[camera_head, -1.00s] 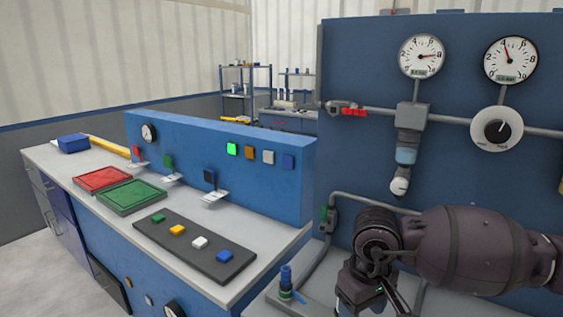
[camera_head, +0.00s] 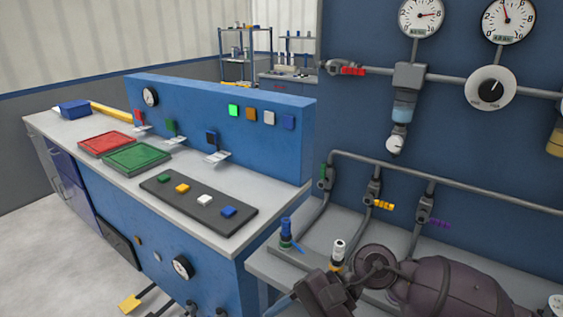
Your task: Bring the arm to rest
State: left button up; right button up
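My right arm (camera_head: 440,290) comes in from the lower right. Its dark wrist and gripper part (camera_head: 322,296) are at the bottom edge, in front of the grey bench. The fingertips are cut off or hidden, so whether the gripper is open cannot be told. Nothing is seen held in it. My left gripper is not in view.
A blue-topped fitting (camera_head: 286,234) and a white-topped fitting (camera_head: 338,256) stand upright on the grey bench (camera_head: 272,268), close to my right wrist. Green (camera_head: 323,172), yellow (camera_head: 383,205) and purple (camera_head: 440,223) valve handles sit on pipes behind. A blue-backed counter (camera_head: 215,150) stands left.

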jog(key=w+d+f+n+t, duration=0.25)
jog(key=d+n+t, duration=0.25)
jog(key=n+t, duration=0.8)
jog(key=w+d+f+n+t, duration=0.25)
jog(key=d+n+t, duration=0.5)
jog(key=n, duration=0.95)
jog(key=s+d+f+m+g+h, duration=0.2)
jog(key=s+d+f+m+h, duration=0.4)
jog(key=f+m, duration=0.4)
jog(key=s+d+f+m+g+h, duration=0.2)
jog(key=s+d+f+m+h, duration=0.4)
jog(key=f+m, duration=0.4)
jog(key=s+d+m, duration=0.1)
jog(key=d+m, duration=0.1)
jog(key=m, duration=0.1)
jog(key=shift+s, duration=0.4)
